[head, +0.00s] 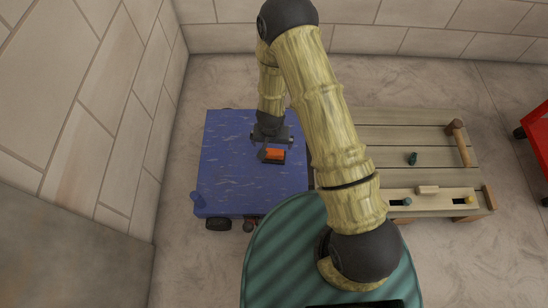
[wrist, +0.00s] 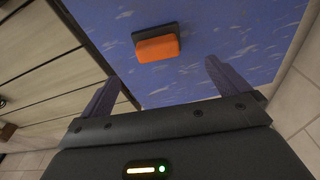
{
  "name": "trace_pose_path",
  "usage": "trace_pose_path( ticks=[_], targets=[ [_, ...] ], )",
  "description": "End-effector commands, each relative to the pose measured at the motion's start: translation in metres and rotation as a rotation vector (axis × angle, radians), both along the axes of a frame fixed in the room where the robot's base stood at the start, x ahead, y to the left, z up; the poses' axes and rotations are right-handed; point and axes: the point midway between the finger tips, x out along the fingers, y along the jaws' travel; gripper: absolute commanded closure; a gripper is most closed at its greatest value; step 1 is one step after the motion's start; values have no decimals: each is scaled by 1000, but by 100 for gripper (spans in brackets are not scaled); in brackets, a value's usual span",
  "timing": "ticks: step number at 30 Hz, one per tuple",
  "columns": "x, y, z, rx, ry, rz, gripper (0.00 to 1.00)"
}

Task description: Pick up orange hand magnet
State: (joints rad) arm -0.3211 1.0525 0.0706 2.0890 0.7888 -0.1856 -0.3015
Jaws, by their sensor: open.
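The orange hand magnet (head: 274,154) lies on a blue cart top (head: 228,180), toward its right side. In the wrist view the magnet (wrist: 158,49) is an orange block with a dark strip along its far side. My gripper (wrist: 160,86) is open, its two dark purple fingers spread apart. The magnet shows beyond the fingertips, roughly centred between them, with nothing held. In the head view my gripper (head: 270,137) is just behind the magnet and above the cart top. The exact height is hard to tell.
A red cabinet (head: 540,135) is at the far right. A tiled wall (head: 100,110) stands left of the cart. The rest of the cart top is clear.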

Motion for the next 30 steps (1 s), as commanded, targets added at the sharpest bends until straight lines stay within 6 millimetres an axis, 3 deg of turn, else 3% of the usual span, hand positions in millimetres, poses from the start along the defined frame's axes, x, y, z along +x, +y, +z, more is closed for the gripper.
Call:
trace_pose_path(
  ticks=[1, 9, 23, 30],
  targets=[
    [2, -1, -15, 0, 0, -3, 0],
    [8, -1, -56, 1, 0, -1, 0],
    [9, -2, -61, 0, 0, -1, 0],
    [13, -5, -85, 0, 0, -3, 0]
  ],
)
